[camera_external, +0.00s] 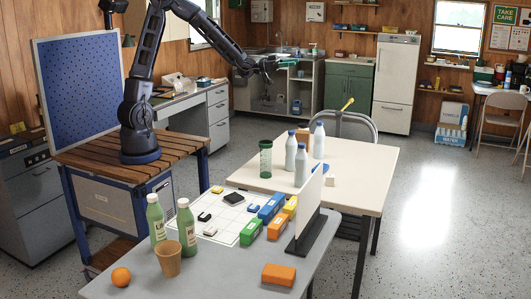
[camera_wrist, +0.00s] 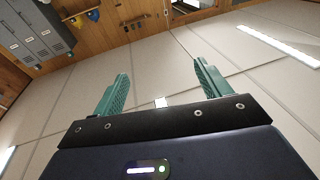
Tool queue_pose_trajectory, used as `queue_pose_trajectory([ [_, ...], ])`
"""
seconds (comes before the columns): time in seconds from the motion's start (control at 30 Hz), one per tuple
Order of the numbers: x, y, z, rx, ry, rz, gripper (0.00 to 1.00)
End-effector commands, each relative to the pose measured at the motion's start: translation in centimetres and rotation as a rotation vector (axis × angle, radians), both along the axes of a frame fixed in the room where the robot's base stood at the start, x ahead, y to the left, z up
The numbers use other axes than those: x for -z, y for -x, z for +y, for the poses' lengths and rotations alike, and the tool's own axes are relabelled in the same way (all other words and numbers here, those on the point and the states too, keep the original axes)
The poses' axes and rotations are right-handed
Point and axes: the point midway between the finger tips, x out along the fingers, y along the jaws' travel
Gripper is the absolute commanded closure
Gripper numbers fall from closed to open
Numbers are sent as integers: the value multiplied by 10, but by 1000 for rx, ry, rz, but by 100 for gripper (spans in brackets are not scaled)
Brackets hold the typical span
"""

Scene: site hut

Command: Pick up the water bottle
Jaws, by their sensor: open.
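Several bottles stand upright, and I cannot tell which one is meant by the water bottle. My gripper (camera_external: 282,63) is raised far above and behind the tables, open and empty. In the wrist view its teal fingers (camera_wrist: 160,86) are spread, with no bottle visible.
A chair (camera_external: 357,124) stands behind the beige table (camera_external: 362,165).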

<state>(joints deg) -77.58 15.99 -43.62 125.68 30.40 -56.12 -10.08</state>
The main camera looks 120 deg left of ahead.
Motion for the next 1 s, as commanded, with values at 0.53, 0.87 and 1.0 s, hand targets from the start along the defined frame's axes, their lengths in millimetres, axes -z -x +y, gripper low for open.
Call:
queue_pose_trajectory([
  [0.53, 126, -1, -2, 2, 9, 5, 24],
  [0.87, 214, -1, -2, 1, 8, 5, 24],
  [1.0, 251, -1, -2, 1, 8, 5, 24],
])
